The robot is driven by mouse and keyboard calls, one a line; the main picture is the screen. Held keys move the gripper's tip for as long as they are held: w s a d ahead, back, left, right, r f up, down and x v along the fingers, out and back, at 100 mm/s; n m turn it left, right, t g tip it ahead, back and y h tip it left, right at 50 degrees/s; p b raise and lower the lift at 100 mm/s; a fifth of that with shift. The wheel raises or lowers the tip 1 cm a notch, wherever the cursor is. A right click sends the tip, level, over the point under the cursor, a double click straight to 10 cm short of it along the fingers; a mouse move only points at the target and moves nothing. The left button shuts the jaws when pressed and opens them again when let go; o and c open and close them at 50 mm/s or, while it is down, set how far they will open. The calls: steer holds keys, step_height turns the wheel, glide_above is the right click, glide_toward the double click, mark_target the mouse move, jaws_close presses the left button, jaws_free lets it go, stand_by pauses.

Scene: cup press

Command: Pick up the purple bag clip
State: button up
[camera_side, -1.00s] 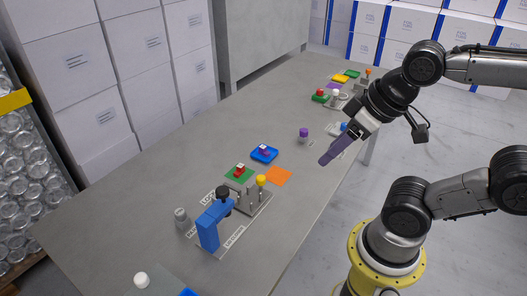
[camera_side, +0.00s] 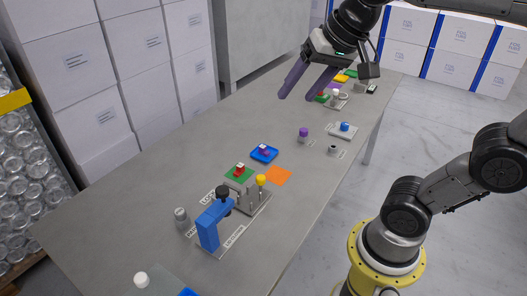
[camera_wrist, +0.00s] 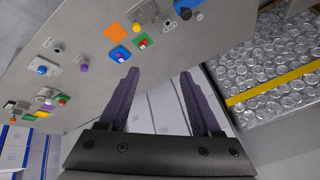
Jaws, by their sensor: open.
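A small purple piece (camera_side: 264,149) lies in a blue tray (camera_side: 254,157) at mid-table. A round purple-topped object (camera_side: 303,132) stands to its right, and shows in the wrist view (camera_wrist: 83,67). Both are too small to tell which is the bag clip. My gripper (camera_side: 297,96) is open and empty, its two long dark purple fingers well apart above the far half of the table. In the wrist view my gripper (camera_wrist: 159,74) has nothing between its fingers, and the blue tray (camera_wrist: 120,54) is just beyond the left fingertip.
A blue press (camera_side: 208,228) stands near the front, beside a green mat (camera_side: 232,177) bearing a red-and-white piece and an orange mat (camera_side: 279,176). A pale plate (camera_side: 340,134) bears a blue object. Coloured items crowd the far end. The table's left side is clear.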

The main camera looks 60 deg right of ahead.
steer(key=w+d+r+m, duration=0.2)
steer(key=w+m, duration=0.1)
steer(key=w, duration=0.4)
steer(key=m+g, duration=0.6)
steer(key=m, duration=0.3)
glide_above(263, 146)
step_height(263, 146, down, 29)
steer(key=f, duration=0.6)
steer(key=shift+w+f, duration=0.3)
steer(key=shift+s+a+f, duration=0.1)
steer(key=shift+s+f, duration=0.05)
steer(key=shift+f, duration=1.35)
steer(key=shift+s+f, duration=0.1)
steer(key=shift+f, duration=1.4)
jaws_close()
